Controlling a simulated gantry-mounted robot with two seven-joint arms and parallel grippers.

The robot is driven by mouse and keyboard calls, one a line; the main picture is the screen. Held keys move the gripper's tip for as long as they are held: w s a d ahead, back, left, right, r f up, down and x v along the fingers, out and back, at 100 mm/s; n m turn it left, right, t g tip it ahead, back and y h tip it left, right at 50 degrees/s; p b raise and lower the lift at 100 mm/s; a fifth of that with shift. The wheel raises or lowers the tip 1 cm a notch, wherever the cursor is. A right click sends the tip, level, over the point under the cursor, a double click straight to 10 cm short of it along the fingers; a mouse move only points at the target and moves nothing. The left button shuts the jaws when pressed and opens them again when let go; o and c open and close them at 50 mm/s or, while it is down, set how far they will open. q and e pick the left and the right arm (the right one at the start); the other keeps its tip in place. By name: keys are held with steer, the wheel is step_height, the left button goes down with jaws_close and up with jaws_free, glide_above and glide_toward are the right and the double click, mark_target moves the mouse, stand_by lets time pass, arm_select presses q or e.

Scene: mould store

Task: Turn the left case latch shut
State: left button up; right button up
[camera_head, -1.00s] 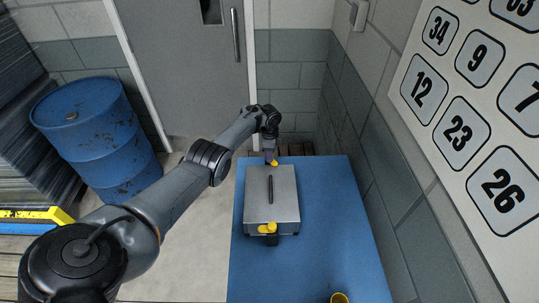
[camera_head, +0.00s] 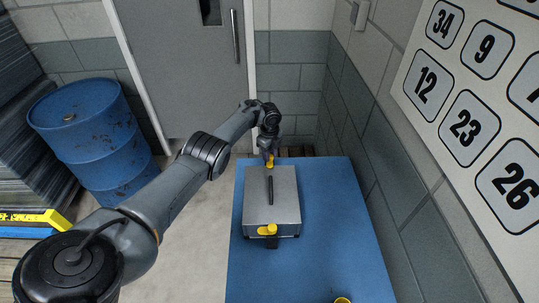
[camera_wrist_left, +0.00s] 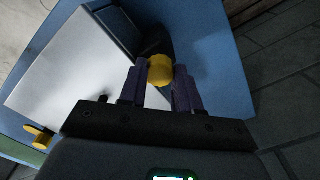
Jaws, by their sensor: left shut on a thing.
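A grey metal case (camera_head: 285,208) with a dark handle (camera_head: 270,190) lies on the blue table. It has a yellow latch at each end. My left gripper (camera_head: 269,154) is at the far latch (camera_head: 270,161), pointing down. In the left wrist view, my left gripper (camera_wrist_left: 160,85) has its purple fingers on either side of this yellow latch (camera_wrist_left: 160,69), shut on it. The near latch (camera_head: 268,230) stands free at the case's front; it also shows in the left wrist view (camera_wrist_left: 39,137). My right gripper is not in view.
The blue table (camera_head: 330,235) is clear to the right of the case. A yellow object (camera_head: 342,300) is cut off at the bottom edge. A block wall (camera_head: 400,200) runs along the right. A blue drum (camera_head: 95,135) stands on the floor at left.

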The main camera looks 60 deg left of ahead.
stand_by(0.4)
arm_select(q)
steer(key=o, duration=1.1)
steer(key=shift+c, duration=0.2)
steer(key=shift+r, duration=0.5)
step_height(320, 180, up, 10)
steer(key=p, duration=0.3)
